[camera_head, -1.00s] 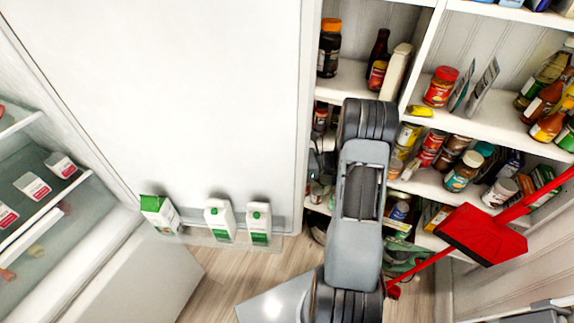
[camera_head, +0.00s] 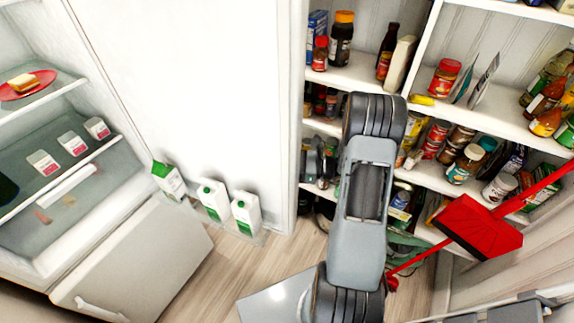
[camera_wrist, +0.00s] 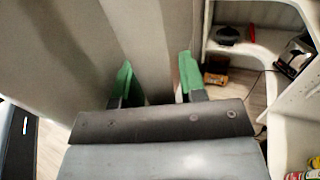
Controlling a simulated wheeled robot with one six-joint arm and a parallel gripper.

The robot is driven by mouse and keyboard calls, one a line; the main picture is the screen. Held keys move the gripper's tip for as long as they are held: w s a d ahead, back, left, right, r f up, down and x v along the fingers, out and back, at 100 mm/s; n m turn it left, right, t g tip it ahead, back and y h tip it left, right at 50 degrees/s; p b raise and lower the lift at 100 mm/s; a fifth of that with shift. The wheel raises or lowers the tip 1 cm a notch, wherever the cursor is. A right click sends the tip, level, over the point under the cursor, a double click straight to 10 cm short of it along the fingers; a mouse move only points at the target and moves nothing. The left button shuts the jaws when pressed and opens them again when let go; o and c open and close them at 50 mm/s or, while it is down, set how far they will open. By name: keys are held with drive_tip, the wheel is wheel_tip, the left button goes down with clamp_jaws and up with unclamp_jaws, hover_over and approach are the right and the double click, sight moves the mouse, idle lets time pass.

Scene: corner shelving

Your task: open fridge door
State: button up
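The fridge door (camera_head: 180,90) is a large white panel in the head view, standing open with its inner side showing. Its hinge side is near the fridge (camera_head: 75,170) at left, and its free edge is near the pantry shelves. White cartons with green caps (camera_head: 215,198) stand on its low shelf. In the wrist view my gripper (camera_wrist: 157,80) has two green fingertips set well apart. A pale panel with a vertical edge lies behind and between them; I cannot tell whether they touch it. In the head view the fingers are hidden beyond the door's free edge.
Pantry shelves (camera_head: 345,75) full of jars and bottles stand close to the right of the door and my arm. A red dustpan (camera_head: 480,228) is at right. A lower white front (camera_head: 135,262) juts out below the fridge. Wooden floor (camera_head: 220,270) is clear in between.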

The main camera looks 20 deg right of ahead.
drive_tip(key=shift+o, duration=0.7)
drive_tip(key=shift+a, duration=0.1)
drive_tip(key=b+v, duration=0.3)
drive_tip(key=v, duration=1)
drive_tip(key=shift+d+b, duration=0.3)
drive_tip(key=shift+d, duration=0.05)
drive_tip(key=shift+s+f, duration=0.1)
